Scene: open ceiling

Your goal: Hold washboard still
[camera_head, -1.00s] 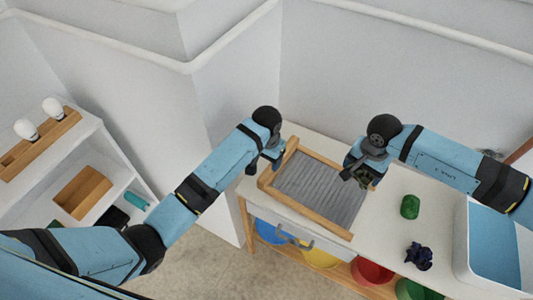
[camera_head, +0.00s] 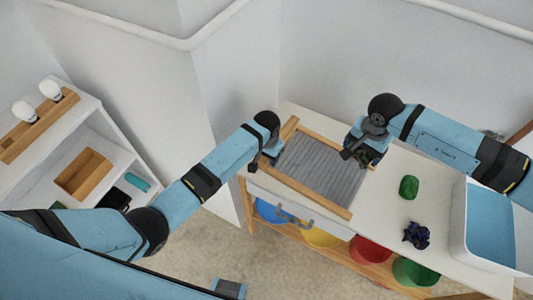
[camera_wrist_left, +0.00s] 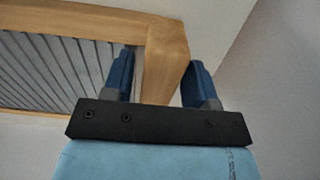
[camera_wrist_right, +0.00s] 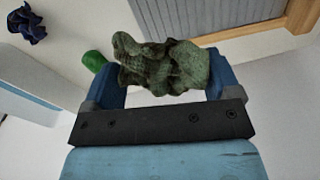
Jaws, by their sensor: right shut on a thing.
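The washboard (camera_head: 315,166) lies on the white counter, a grey ribbed panel in a wooden frame; a corner of its frame also shows in the left wrist view (camera_wrist_left: 165,50). My left gripper (camera_head: 265,160) is at its left end. In the left wrist view its fingers (camera_wrist_left: 162,85) are apart, one on each side of the frame's end bar, with a small gap visible beside the wood.
A green bundle (camera_head: 409,187) and a dark blue crumpled cloth (camera_head: 417,235) lie on the counter to the right, beside a white basin with blue inside (camera_head: 457,238). Coloured bins (camera_head: 370,251) stand below. A white shelf (camera_head: 110,140) is at the left; walls stand close behind.

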